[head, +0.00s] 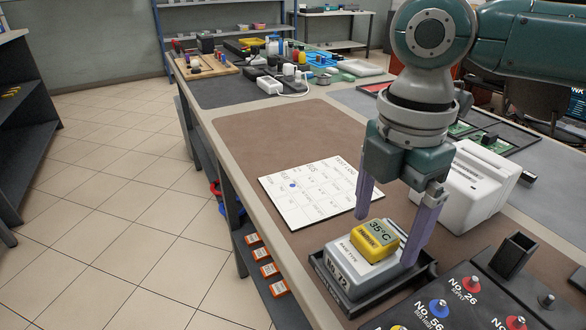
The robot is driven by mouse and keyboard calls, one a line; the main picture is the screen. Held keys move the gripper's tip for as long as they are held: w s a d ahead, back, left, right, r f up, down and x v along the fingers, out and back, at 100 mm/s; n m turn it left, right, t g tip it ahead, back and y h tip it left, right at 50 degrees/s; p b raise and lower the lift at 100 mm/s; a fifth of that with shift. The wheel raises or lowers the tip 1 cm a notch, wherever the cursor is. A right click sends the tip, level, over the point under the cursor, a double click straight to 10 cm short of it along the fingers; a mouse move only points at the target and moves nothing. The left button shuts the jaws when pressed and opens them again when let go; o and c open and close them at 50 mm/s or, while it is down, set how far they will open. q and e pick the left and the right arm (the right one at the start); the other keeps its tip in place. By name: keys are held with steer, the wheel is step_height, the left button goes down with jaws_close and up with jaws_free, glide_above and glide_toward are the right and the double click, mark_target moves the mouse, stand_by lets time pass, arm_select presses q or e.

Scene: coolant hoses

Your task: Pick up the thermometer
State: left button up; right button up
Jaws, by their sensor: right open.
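The thermometer (375,240) is a small yellow device with a display reading 35°C. It rests on top of a grey block (343,269) labelled "No. 72", which sits in a black tray (332,298). My right gripper (387,240) points down over it with its fingers spread. One purple finger is at the thermometer's far left and the other is to its right. I cannot tell whether either finger touches it. My left gripper is not in view.
A white "Test Log" sheet (315,192) lies behind the tray. A white box device (468,187) stands to the right. A black panel with coloured numbered knobs (470,284) is at the front right. The brown mat (262,145) is clear farther back.

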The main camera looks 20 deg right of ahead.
steer(key=shift+c, duration=0.3)
jaws_close()
stand_by(0.5)
steer(key=shift+r, duration=0.1)
